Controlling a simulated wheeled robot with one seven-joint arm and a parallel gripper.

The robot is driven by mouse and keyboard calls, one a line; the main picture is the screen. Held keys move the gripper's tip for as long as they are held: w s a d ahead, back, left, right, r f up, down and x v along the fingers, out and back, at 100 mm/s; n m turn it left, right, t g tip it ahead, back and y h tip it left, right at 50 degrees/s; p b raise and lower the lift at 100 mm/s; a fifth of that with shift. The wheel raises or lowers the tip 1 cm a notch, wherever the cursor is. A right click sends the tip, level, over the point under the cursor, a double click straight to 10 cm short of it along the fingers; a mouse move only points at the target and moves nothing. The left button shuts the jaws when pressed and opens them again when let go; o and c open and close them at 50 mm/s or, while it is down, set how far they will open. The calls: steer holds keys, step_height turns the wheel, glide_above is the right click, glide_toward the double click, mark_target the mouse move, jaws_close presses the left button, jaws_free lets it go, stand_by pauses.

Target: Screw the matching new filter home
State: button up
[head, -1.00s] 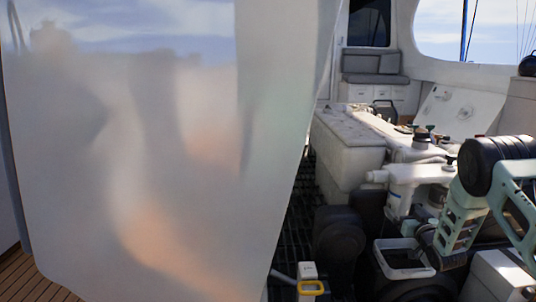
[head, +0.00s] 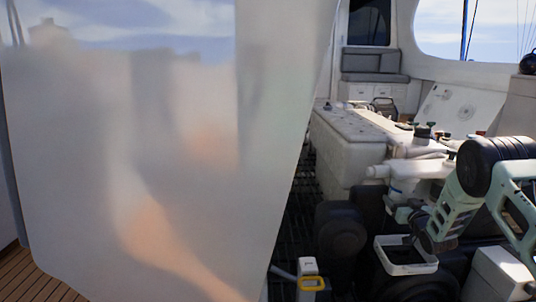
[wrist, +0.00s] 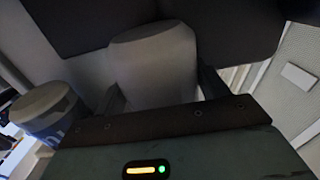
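My gripper (head: 408,217) is at the near side of the white engine (head: 400,172), beside a white filter-like cylinder (head: 397,187) under the engine's pipe, mostly hidden by the gripper. In the wrist view a pale, round-edged cylinder (wrist: 155,65) sits between the two fingers of my gripper (wrist: 162,92), one on each side. Whether the fingers press on it is unclear. Its far end meets a dark body, and any thread or seal is hidden. A second white cylinder with a blue label (wrist: 45,110) stands at the left of the wrist view, apart from the fingers.
A white-rimmed tray (head: 405,268) lies below my gripper. Dark round engine parts (head: 340,235) are to its left. A yellow-ended handle (head: 312,284) stands at the front. A large pale panel (head: 150,160) fills the left of the head view.

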steer(key=o, duration=0.4)
steer(key=shift+a+m+h, duration=0.15)
steer(key=shift+m+h, duration=0.35)
steer(key=shift+h, duration=0.3)
steer(key=shift+m+g+h, duration=0.3)
steer(key=shift+m+h, duration=0.9)
steer(key=shift+h, duration=0.6)
steer(key=shift+m+h, duration=0.4)
steer(key=shift+h, duration=0.2)
